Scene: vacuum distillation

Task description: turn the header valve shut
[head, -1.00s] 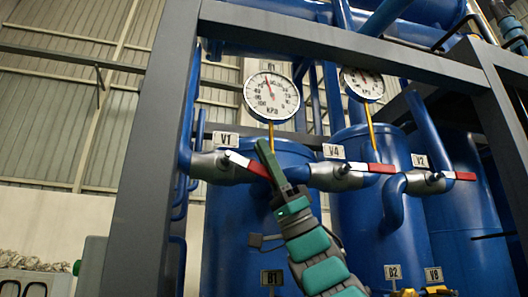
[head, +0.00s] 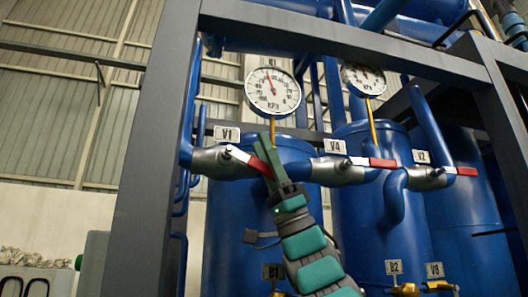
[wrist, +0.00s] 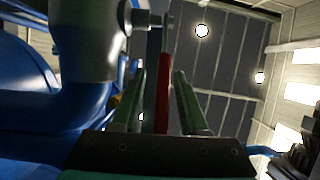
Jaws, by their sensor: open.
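The valve labelled V1 (head: 222,162) sits on the left of the horizontal pipe, with a white and red lever (head: 259,165) slanting down to the right. My gripper (head: 268,150) is at the red end of this lever. In the wrist view the red lever (wrist: 163,92) stands between the two open fingers of my gripper (wrist: 159,76), with gaps on both sides. The valve's grey body (wrist: 90,40) is at upper left there. Part of the lever's end is hidden by the fingers in the head view.
Valves V4 (head: 335,171) and V2 (head: 425,179) with red levers are to the right. Two kPa gauges (head: 272,91) stand above. A grey frame post (head: 150,150) is close on the left. Blue tanks (head: 240,225) stand behind the pipe.

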